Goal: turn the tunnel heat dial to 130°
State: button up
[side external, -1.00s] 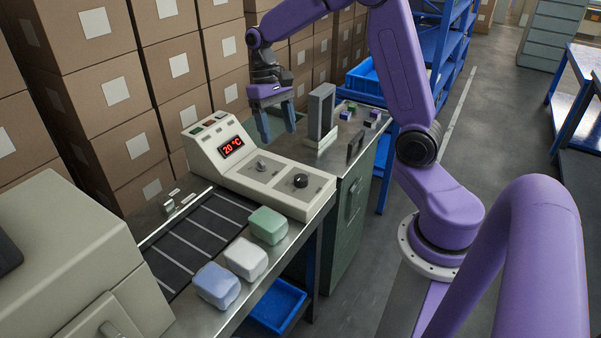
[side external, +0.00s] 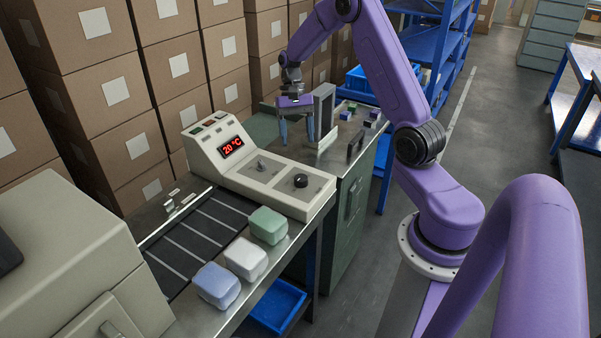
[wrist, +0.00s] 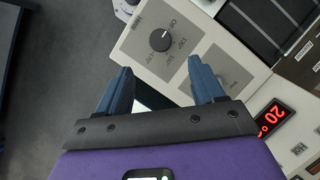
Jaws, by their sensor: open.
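The heat dial is a round black knob (side external: 301,180) on the sloped top of a cream control box (side external: 240,178). My gripper (side external: 297,136) is open and empty, above and behind the box, apart from the dial. In the wrist view its blue fingertips (wrist: 160,80) point toward the dial.
A small lever switch (side external: 262,167) sits beside the dial. A grey upright post (side external: 324,110) stands close to my gripper. Green, white and blue packs (side external: 245,259) lie along the dark conveyor (side external: 200,235). Stacked cartons (side external: 130,90) line the back.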

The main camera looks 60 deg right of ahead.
aim_at(301, 177)
jog(key=x, duration=1.1)
jog(key=c, duration=1)
